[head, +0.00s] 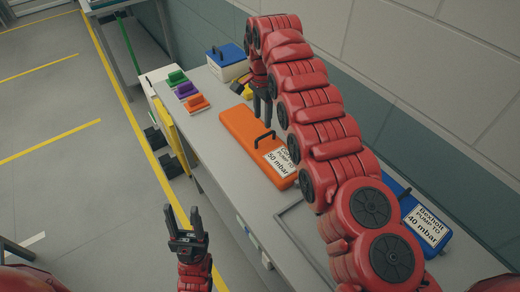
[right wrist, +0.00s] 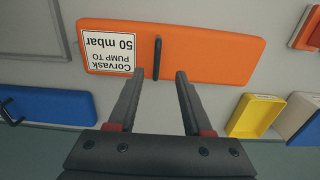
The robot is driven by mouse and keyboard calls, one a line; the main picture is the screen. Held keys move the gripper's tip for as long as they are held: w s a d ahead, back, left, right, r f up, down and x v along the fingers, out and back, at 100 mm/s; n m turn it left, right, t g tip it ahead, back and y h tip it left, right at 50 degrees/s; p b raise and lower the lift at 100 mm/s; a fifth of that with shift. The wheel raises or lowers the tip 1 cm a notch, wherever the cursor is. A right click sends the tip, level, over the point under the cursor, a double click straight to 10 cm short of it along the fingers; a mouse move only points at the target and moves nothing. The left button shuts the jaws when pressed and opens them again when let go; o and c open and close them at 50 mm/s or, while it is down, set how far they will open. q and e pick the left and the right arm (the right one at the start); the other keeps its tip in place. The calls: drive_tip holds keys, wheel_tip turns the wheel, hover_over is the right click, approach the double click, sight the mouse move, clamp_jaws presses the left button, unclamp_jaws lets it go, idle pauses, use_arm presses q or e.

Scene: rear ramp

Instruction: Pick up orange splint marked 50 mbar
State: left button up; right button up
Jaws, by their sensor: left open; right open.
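The orange splint (head: 246,140) lies flat on the grey bench, with a black handle on top and a white label reading 50 mbar. It also shows in the right wrist view (right wrist: 210,52), its label upside down and its handle (right wrist: 157,57) upright between the lines of the fingers. My right gripper (head: 262,105) is open beside the splint on its wall side. My left gripper (head: 182,218) is open and empty, off the bench's front edge.
A blue splint (head: 425,228) marked 40 mbar lies behind my right arm. A yellow bin (right wrist: 256,116) stands near the splint. The wall borders the bench.

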sight(265, 135)
drive_tip(key=shift+w+d+f, duration=0.1)
drive_tip(key=shift+d+f, duration=0.05)
drive_tip(key=shift+f, duration=0.35)
drive_tip(key=shift+s+f+p, duration=0.2)
drive_tip(key=shift+f+p, duration=0.2)
drive_tip(key=shift+f, duration=0.85)
drive_tip(key=shift+f+p, duration=0.2)
drive_tip(key=shift+p, duration=0.1)
drive_tip(key=shift+w+d+f+p, duration=0.1)
drive_tip(key=shift+d+f+p, duration=0.15)
drive_tip(key=shift+f+p, duration=0.65)
wheel_tip(265, 135, down, 3)
drive_tip(key=shift+d+f, duration=0.1)
clamp_jaws()
